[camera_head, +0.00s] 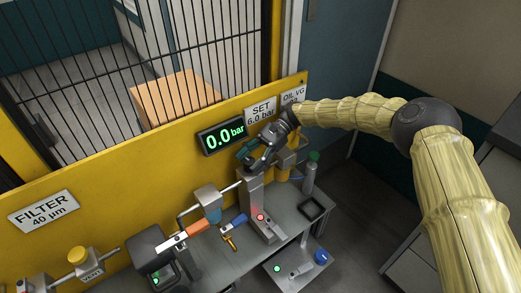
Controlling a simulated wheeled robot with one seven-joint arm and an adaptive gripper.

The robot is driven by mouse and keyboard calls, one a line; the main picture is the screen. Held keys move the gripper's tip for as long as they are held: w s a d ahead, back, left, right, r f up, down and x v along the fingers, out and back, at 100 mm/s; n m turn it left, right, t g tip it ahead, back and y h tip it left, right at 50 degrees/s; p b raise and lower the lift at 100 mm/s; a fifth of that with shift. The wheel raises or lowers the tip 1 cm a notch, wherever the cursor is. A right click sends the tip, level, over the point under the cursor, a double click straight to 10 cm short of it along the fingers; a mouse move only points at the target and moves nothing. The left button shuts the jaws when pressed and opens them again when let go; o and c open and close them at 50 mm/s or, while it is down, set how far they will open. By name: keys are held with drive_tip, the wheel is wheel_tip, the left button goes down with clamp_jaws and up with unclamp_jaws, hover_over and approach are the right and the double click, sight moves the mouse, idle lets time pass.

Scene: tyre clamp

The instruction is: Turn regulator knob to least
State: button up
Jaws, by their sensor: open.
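My gripper (250,158) is at the yellow panel (120,205), below the display (221,138) and the "SET 6.0 bar" sign (261,111). Its jaws are open, around or just above the top of a grey upright unit (256,200) with a red light. The display reads 0.0 bar in green. No regulator knob can be made out clearly; it may be hidden by the gripper. Whether the jaws touch anything cannot be told.
A pipe with a blue-and-grey filter (210,203), an orange-and-white lever (184,236) and a blue handle (239,221) lies left of the gripper. A plate with a blue knob (321,256) is in front. A black wire fence (120,90) stands behind the panel.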

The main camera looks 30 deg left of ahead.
drive_tip(key=v, duration=1.1)
